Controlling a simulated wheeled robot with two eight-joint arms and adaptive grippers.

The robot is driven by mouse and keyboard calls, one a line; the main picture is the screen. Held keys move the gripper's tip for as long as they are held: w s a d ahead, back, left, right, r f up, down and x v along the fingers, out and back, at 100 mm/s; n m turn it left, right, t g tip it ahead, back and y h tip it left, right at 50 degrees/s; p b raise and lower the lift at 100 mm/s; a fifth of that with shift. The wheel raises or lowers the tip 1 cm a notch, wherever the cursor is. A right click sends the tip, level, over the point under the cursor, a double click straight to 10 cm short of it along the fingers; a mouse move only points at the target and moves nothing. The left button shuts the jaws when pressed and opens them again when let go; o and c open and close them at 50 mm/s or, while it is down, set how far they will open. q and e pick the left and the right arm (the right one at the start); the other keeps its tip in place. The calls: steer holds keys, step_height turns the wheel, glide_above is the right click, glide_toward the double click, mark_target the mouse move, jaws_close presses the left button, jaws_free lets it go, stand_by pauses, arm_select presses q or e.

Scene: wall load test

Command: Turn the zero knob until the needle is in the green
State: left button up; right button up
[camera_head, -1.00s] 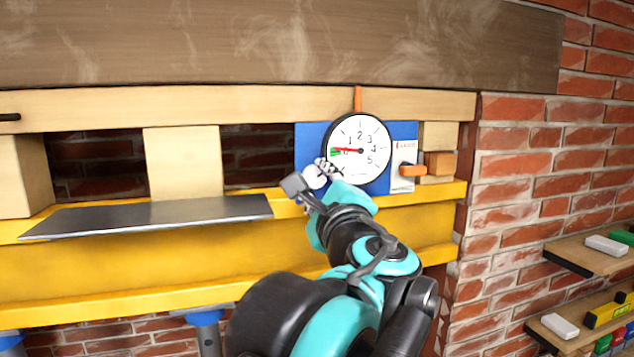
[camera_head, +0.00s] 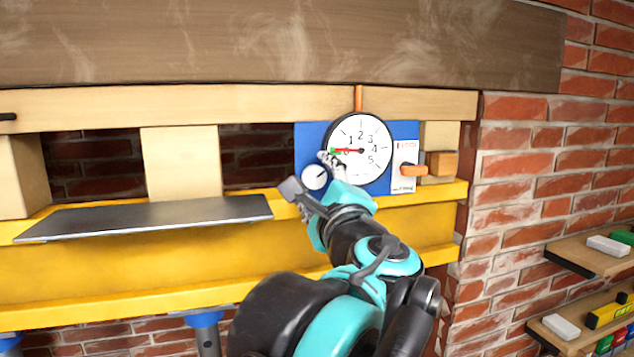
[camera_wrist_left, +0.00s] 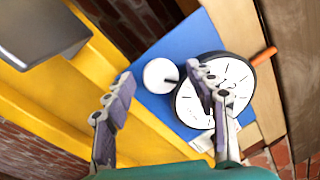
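The white zero knob (camera_head: 315,176) with a dark mark is on the blue panel (camera_head: 310,140), below and left of the round gauge (camera_head: 375,140). It also shows in the left wrist view (camera_wrist_left: 158,76). The gauge's red needle (camera_head: 348,151) points left near 0, and its tip lies over the small green patch (camera_head: 335,151). My left gripper (camera_head: 331,162) is just up and right of the knob, overlapping the gauge's lower left edge. In the left wrist view its fingers (camera_wrist_left: 160,88) are spread and empty, with the knob beyond the gap. My right gripper is not in view.
An orange lever (camera_head: 413,170) on a white plate is right of the gauge. A dark metal plate (camera_head: 150,215) lies along the yellow beam (camera_head: 150,262) at left. Shelves with colored blocks (camera_head: 606,315) are on the brick wall at far right.

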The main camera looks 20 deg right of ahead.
arm_select(q)
steer(key=s+f, duration=0.1)
steer(key=s, duration=1.1)
steer(key=shift+a+f, duration=0.15)
steer(key=shift+f, duration=0.15)
steer(key=w+a+f+n+g+y+b, duration=0.1)
steer(key=w+a+f+n+g+b, duration=0.15)
steer(key=a+f+b, duration=0.8)
steer(key=w+a+f+n+g+y+b, duration=0.1)
steer(key=a+f+n+g+y, duration=0.2)
steer(key=f, duration=1.4)
steer(key=w+a+f+n+g+b, duration=0.2)
steer(key=a+f+n+b, duration=0.35)
steer(key=f, duration=0.85)
steer(key=s+a+f+n+g+h+b, duration=0.1)
steer(key=s+a+f+n+b, duration=0.2)
steer(key=f+b, duration=0.4)
steer(key=s+a+f+n+g+h+b, duration=0.1)
steer(key=s+a+f+n+b, duration=0.3)
steer(key=f, duration=2)
steer(key=s+a+f+n+g+h+b, duration=0.1)
steer(key=a+f+n+b, duration=0.4)
steer(key=f+b, duration=0.5)
step_height(320, 180, down, 6)
steer(key=shift+s+a+r+g+h+b, duration=0.1)
steer(key=shift+s+a+g+h+b, duration=0.25)
steer(key=shift+s+a+g, duration=0.65)
steer(key=shift+s+d, duration=0.25)
steer(key=shift+d, duration=0.1)
